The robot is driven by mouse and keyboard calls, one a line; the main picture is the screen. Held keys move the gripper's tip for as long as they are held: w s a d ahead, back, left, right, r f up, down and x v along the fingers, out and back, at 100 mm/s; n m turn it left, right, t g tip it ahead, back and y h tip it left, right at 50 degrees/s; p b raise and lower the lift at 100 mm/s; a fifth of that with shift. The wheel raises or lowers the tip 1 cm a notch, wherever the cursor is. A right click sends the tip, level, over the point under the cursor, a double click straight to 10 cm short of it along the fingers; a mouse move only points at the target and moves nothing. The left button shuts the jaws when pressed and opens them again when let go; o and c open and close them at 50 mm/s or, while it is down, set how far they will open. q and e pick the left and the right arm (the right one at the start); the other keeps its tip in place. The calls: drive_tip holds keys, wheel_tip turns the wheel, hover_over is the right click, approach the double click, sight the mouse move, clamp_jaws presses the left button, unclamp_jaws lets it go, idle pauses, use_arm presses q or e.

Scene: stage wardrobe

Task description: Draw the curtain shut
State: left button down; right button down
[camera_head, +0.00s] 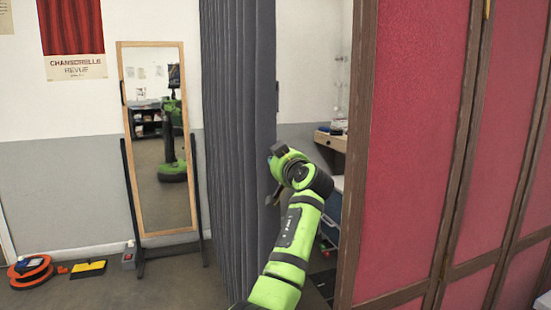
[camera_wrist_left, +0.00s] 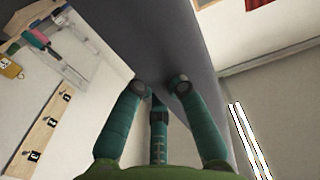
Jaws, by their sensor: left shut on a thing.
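The grey pleated curtain (camera_head: 236,120) hangs in a gathered, upright bundle left of centre in the head view, with an opening between its right edge and the red folding screen. My left gripper (camera_head: 272,196) is at the curtain's right edge, partly hidden by its own wrist. In the left wrist view the curtain (camera_wrist_left: 165,35) runs up between the teal fingers of my left gripper (camera_wrist_left: 161,88), which is shut on its edge. The exact contact of the fingertips is hard to see. My right gripper is in neither view.
A red panelled screen (camera_head: 415,150) with a brown frame stands at the right. Behind the opening is a wooden shelf (camera_head: 331,140). Left of the curtain stand a mirror (camera_head: 158,130) and, on the floor, an orange cable reel (camera_head: 30,271) and a yellow-black item (camera_head: 88,269).

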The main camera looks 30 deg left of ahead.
use_arm(q)
drive_tip(key=shift+s+d, duration=0.25)
drive_tip(key=shift+d, duration=0.05)
drive_tip(key=c, duration=1.2)
unclamp_jaws()
drive_tip(key=shift+c, duration=0.2)
wheel_tip(320, 180, up, 10)
drive_tip(key=shift+a, duration=0.15)
